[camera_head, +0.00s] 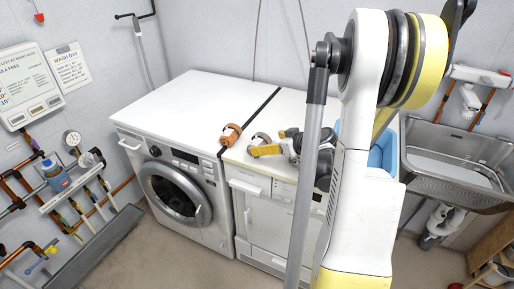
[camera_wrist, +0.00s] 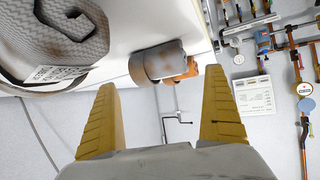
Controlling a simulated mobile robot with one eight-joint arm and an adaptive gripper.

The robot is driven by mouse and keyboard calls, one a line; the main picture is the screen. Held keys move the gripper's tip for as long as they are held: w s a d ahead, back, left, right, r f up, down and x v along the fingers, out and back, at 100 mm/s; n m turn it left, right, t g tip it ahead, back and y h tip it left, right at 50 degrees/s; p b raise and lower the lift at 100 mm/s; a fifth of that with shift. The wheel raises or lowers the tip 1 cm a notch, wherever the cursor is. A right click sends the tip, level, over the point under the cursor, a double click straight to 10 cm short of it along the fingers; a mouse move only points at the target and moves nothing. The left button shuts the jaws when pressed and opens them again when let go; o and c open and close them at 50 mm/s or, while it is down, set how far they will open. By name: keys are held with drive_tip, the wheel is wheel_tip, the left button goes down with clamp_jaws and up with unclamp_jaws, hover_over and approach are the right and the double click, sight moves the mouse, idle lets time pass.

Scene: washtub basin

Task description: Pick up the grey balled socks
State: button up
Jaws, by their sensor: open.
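A grey knitted, rolled bundle with a printed label, which looks like the grey balled socks (camera_wrist: 70,32), fills the upper left of the wrist view, close to the camera. In the head view a small grey rounded thing, perhaps the same socks (camera_head: 257,137), lies on the white machine top just behind my gripper (camera_head: 264,151). In the wrist view my gripper (camera_wrist: 160,79) has its two yellow fingers apart with nothing between them. The bundle lies beyond and left of the left finger, not between the fingers.
A brown-and-orange roll (camera_head: 230,134) lies left of my gripper, by the dark gap between the machines; a brownish roll (camera_wrist: 157,62) shows in the wrist view. The washing machine top (camera_head: 190,100) is clear. A blue tub (camera_head: 383,150) and steel sink (camera_head: 455,170) are right.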

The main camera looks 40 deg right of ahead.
sight(261, 142)
drive_tip(key=b+x, duration=0.2)
drive_tip(key=x, duration=0.3)
drive_tip(key=shift+w+b, duration=0.3)
drive_tip(key=shift+a, duration=0.1)
drive_tip(key=c, duration=1.1)
